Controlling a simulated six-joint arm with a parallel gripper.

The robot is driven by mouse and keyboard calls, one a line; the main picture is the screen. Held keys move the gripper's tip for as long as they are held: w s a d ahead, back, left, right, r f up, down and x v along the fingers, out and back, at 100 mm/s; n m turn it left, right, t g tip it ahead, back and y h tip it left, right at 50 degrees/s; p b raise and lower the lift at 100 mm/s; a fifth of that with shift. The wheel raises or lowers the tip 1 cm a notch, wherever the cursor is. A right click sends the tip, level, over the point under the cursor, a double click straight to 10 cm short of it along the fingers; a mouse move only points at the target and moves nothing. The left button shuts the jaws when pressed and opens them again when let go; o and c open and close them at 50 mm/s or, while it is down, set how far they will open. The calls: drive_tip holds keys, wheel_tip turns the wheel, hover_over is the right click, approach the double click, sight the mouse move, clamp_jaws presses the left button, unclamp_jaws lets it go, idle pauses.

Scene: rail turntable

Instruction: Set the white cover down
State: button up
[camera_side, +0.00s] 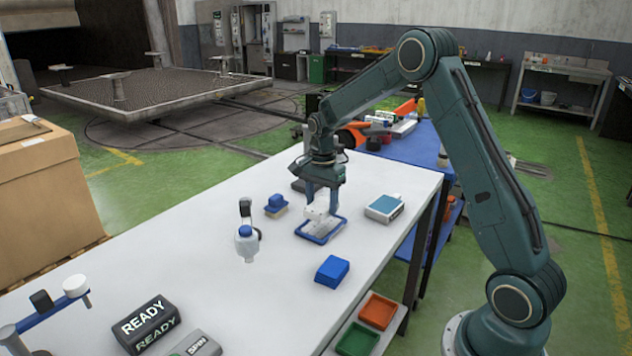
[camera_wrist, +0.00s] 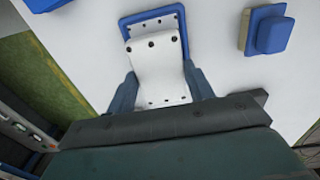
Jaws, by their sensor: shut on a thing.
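My gripper (camera_side: 319,203) is over the white table and is shut on the white cover (camera_side: 316,210). In the wrist view the white cover (camera_wrist: 158,68) is a pale plate with several dark screw holes, held between the two fingers (camera_wrist: 165,92). A blue rectangular frame (camera_side: 320,231) lies on the table right under the cover, and it also shows behind the cover in the wrist view (camera_wrist: 183,30). The cover overlaps part of the frame in both views. I cannot tell whether the cover touches the frame.
The white table (camera_side: 190,240) holds a blue-and-tan block (camera_side: 276,205), a grey-and-blue box (camera_side: 384,208), a blue block (camera_side: 332,271), a white bottle-like part (camera_side: 246,242) and a black READY sign (camera_side: 145,323).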

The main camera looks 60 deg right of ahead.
sight(322, 204)
drive_tip(key=shift+f, duration=1.85)
drive_tip(key=shift+f, duration=0.1)
drive_tip(key=o, duration=1.3)
drive_tip(key=shift+f, duration=0.1)
drive_tip(key=shift+c, duration=0.2)
wheel_tip(322, 204, up, 12)
drive_tip(key=shift+r, duration=0.2)
